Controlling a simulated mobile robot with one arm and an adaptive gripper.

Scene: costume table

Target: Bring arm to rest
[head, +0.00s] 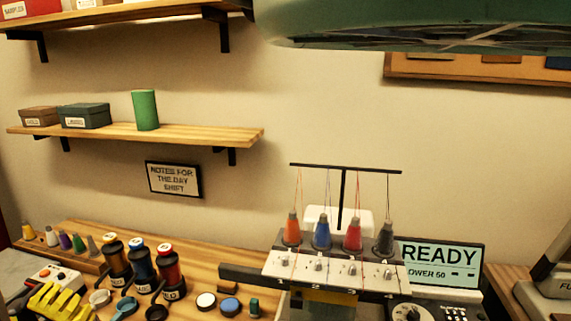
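My gripper is not in the head view, and no part of my arm can be made out for certain. Whether it is open or shut, and where it is, cannot be seen. An embroidery machine (335,270) stands at the lower middle, with orange, blue, red and dark thread cones on top. Its screen (440,257) reads "READY".
A wooden table (205,262) holds several thread spools (140,265), small round lids and a yellow ribbed object (58,303). A wall shelf (190,135) carries two boxes and a green cylinder (145,110). A large teal object (400,25) overhangs the upper right.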

